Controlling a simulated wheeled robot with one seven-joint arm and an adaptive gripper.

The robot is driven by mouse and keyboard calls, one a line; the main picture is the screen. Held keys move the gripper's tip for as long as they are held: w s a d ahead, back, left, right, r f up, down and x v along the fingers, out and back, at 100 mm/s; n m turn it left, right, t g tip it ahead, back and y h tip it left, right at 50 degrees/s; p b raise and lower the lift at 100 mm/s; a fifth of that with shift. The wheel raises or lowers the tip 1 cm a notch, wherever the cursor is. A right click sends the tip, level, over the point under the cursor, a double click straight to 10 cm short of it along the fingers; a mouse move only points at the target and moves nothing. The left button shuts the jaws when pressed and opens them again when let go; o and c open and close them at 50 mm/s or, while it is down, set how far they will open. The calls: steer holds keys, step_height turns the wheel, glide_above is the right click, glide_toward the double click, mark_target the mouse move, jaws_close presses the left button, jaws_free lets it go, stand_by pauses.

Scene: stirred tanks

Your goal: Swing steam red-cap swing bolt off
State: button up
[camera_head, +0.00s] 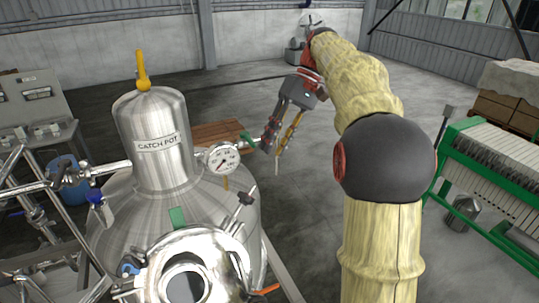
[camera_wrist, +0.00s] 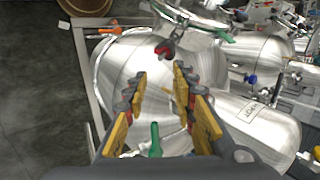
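A swing bolt with a red cap (camera_wrist: 165,49) and a dark body shows in the wrist view, on the shiny steel vessel, just beyond my fingertips. My gripper (camera_wrist: 160,74) is open and empty, its yellow-padded fingers apart and pointing toward the vessel. In the head view my gripper (camera_head: 276,149) hangs above and to the right of the pressure gauge, clear of the vessel (camera_head: 112,237). I cannot make out the red cap in the head view; a dark-knobbed bolt (camera_head: 244,199) stands at the right of the lid (camera_head: 190,248).
The catch pot (camera_head: 158,150) with a yellow top fitting and the pressure gauge (camera_head: 223,158) rise from the vessel. A green-framed filter press (camera_head: 490,170) stands right. Floor between is open.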

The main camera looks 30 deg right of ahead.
mark_target(243, 203)
steer(key=shift+r, duration=0.1)
steer(key=shift+c, duration=0.4)
